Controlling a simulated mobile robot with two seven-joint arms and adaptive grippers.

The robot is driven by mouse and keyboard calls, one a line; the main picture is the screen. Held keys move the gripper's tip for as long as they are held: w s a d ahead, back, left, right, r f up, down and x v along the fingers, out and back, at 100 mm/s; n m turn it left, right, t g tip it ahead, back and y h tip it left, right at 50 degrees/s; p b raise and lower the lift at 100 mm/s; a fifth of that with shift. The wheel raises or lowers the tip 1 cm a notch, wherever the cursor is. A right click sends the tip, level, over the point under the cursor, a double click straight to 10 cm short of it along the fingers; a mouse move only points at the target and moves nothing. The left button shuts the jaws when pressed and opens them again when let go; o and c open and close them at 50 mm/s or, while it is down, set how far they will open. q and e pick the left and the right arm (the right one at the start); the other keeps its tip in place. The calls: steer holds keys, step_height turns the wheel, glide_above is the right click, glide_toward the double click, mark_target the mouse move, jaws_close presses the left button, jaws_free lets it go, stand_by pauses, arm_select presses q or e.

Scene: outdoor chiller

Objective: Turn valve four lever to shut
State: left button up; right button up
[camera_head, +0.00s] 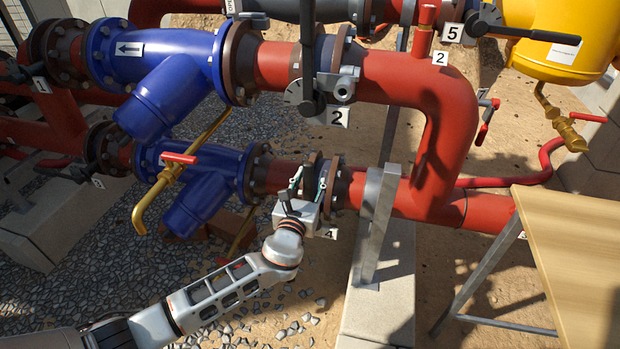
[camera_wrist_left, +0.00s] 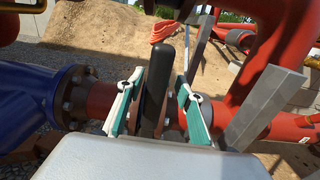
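Valve four sits in the lower red pipe, with its "4" tag (camera_head: 327,233) partly hidden just below my left gripper (camera_head: 308,183). In the left wrist view the black valve lever (camera_wrist_left: 153,85) stands upright between the two green-and-white fingers of the gripper (camera_wrist_left: 158,108). The fingers are open, one on each side of the lever, with a visible gap to each. The lever's lower end and the valve's dial are hidden behind the gripper body. My right gripper is in neither view.
Valve two's black lever (camera_head: 308,45) hangs above, in front of the upper red pipe (camera_head: 395,78). Blue strainers (camera_head: 170,75) lie left. A grey metal post (camera_head: 378,225) stands close right of the gripper. A wooden table (camera_head: 575,250) is at lower right. Gravel lies below.

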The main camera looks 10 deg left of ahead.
arm_select(q)
steer(key=shift+s, duration=0.1)
steer(key=s, duration=1.1)
steer(key=shift+s+a, duration=0.25)
steer(key=shift+s, duration=0.15)
